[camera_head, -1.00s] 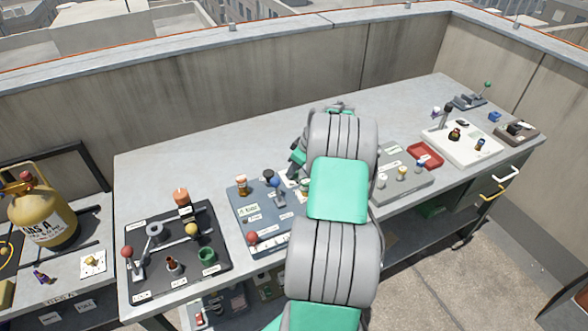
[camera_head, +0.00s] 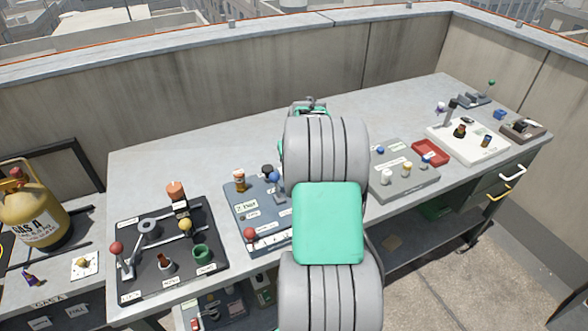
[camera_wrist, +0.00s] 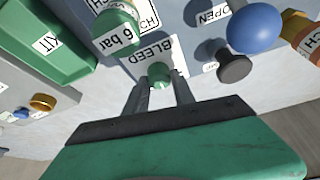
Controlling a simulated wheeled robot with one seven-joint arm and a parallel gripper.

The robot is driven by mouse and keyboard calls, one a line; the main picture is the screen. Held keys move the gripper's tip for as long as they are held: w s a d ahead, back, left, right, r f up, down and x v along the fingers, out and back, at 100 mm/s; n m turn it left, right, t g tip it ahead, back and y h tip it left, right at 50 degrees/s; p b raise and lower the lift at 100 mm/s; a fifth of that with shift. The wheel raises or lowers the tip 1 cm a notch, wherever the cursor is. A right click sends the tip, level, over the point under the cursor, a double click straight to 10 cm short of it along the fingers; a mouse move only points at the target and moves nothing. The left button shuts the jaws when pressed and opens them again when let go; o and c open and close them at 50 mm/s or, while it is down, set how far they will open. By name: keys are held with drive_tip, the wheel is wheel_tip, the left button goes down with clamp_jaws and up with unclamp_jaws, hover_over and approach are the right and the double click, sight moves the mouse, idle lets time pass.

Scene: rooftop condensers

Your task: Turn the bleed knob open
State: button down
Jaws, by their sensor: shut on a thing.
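The bleed knob (camera_wrist: 158,72) is a small green knob on the blue-grey panel (camera_wrist: 183,45), beside the BLEED label (camera_wrist: 148,50) in the wrist view. My gripper (camera_wrist: 161,88) has one finger on each side of the knob and is shut on it. Part of the knob is hidden between the fingers. The panel also shows in the head view (camera_head: 238,218), where my arm covers its right part. The gripper and the bleed knob are hidden behind my arm there.
Close to the gripper are a larger green knob (camera_wrist: 117,32) marked 6 bar, a blue ball (camera_wrist: 254,27) and a dark knob (camera_wrist: 234,68). A black panel (camera_head: 170,250) stands left, a grey panel (camera_head: 403,185) right. The bench behind is clear.

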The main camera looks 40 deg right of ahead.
drive_tip(key=m+g+h+b, duration=0.1)
drive_tip(key=m, duration=0.3)
drive_tip(key=shift+w+a+m+b, duration=0.1)
drive_tip(key=shift+m+b, duration=0.2)
drive_tip(key=shift+b, duration=0.1)
drive_tip(key=shift+m+g+h+b, duration=0.55)
drive_tip(key=shift+m+g, duration=0.25)
drive_tip(key=shift+m, duration=1.4)
drive_tip(key=c, duration=1.1)
unclamp_jaws()
drive_tip(key=shift+o, duration=0.2)
drive_tip(key=w+v, duration=0.1)
drive_tip(key=v, duration=0.6)
drive_tip(key=shift+s+a+r+b, duration=0.3)
drive_tip(key=shift+s+r, duration=0.1)
drive_tip(key=shift+s, duration=0.1)
